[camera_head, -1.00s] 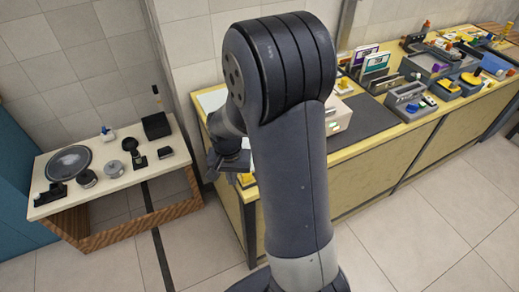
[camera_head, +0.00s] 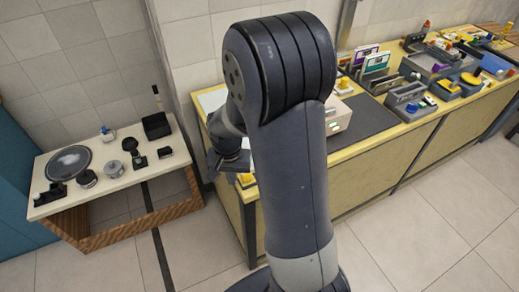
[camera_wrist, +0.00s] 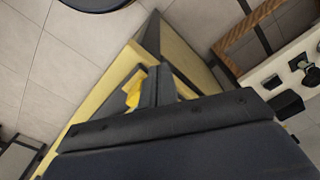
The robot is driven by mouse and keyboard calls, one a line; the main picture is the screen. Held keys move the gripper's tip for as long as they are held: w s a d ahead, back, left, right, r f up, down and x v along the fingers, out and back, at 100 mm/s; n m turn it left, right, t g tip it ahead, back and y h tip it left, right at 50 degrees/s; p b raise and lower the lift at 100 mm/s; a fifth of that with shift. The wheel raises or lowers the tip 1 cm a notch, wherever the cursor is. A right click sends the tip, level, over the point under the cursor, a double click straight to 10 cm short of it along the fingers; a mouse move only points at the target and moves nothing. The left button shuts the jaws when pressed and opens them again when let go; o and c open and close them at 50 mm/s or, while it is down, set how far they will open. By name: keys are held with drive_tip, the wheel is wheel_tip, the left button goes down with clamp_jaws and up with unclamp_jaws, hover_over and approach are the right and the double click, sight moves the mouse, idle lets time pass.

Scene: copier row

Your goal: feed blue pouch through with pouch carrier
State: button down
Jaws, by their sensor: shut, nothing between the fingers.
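My gripper (camera_wrist: 161,84) is shut and empty by the near left corner of the yellow bench; in the head view it is mostly hidden behind my arm. A yellow piece (camera_wrist: 133,90) shows just beside the fingers in the wrist view, and at the bench corner in the head view (camera_head: 246,180). A pale machine (camera_head: 338,116) with green lights stands on the bench, partly behind my arm. Coloured sleeves, one purple (camera_head: 364,54) and one teal (camera_head: 376,63), stand upright behind it. I cannot tell which item is the blue pouch or the pouch carrier.
The yellow bench (camera_head: 375,160) runs back right, with a dark mat (camera_head: 368,120) and several grey devices (camera_head: 410,102). A low white-topped table (camera_head: 110,186) at left holds a round dark plate (camera_head: 68,163) and small items. The floor between them is open.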

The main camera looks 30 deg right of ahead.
sight(246, 175)
drive_tip(key=shift+f, duration=0.2)
drive_tip(key=shift+f+b, duration=0.7)
drive_tip(key=shift+f, duration=0.05)
drive_tip(key=shift+d, duration=0.1)
drive_tip(key=shift+d, duration=2.1)
